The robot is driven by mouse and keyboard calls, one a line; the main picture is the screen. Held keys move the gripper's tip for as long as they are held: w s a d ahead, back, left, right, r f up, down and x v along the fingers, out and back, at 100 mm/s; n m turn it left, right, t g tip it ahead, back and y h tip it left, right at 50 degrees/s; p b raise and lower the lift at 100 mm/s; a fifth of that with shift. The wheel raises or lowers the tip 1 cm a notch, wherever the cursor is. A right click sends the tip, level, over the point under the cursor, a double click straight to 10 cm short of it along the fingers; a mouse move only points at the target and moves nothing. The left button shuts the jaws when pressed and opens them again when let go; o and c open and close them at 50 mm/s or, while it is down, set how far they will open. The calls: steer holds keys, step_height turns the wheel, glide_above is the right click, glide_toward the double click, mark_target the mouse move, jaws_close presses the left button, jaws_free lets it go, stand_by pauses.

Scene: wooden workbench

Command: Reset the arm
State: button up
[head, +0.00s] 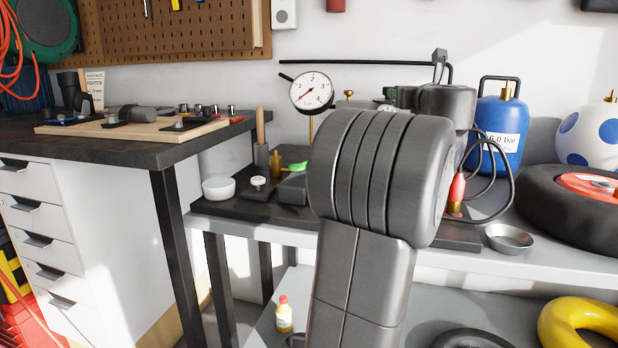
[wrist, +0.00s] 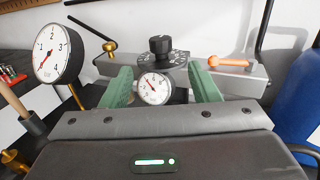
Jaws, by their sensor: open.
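My gripper (wrist: 163,84) shows in the wrist view as two green fingers spread apart, with nothing held between them. A small round gauge (wrist: 153,88) and a black knob (wrist: 160,45) on a grey device (wrist: 222,78) show in the gap, beyond the fingers; I cannot tell how near they are. In the head view my grey arm rises through the middle and covers much of the bench behind it. The fingers are not clear there.
A large dial gauge (head: 311,91) stands left of my arm; it also shows in the wrist view (wrist: 58,51). A blue tank (head: 498,128), black cable (head: 492,217), metal bowl (head: 508,239) and tyre (head: 545,205) lie right. A dark worktop (head: 130,150) stands left.

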mark_target(385, 91)
steer(key=w, duration=0.8)
steer(key=w+a, duration=0.1)
steer(key=w, duration=0.4)
steer(key=shift+w+f, duration=0.1)
steer(key=shift+f, duration=0.15)
steer(key=shift+f+m+h, duration=0.15)
steer(key=shift+m+h, duration=0.15)
steer(key=shift+a+r+m+h, duration=0.1)
steer(key=shift+r+m+h, duration=0.1)
steer(key=shift+m+h, duration=0.6)
steer(key=m+h+p, duration=0.1)
steer(key=h, duration=0.1)
steer(key=m+h+p, duration=0.1)
steer(key=h+p, duration=0.1)
steer(key=shift+r+g, duration=0.2)
steer(key=shift+g, duration=0.1)
steer(key=m+h+p, duration=0.1)
steer(key=p, duration=0.2)
steer(key=shift+g+h, duration=0.3)
steer(key=shift+h, duration=0.1)
steer(key=m+g+h+p, duration=0.1)
steer(key=m+h+p, duration=0.1)
steer(key=p, duration=0.4)
steer(key=m+g+h+p, duration=0.2)
steer(key=h+p, duration=0.1)
steer(key=p, duration=0.4)
steer(key=shift+m+g+h, duration=0.3)
steer(key=shift+h, duration=0.1)
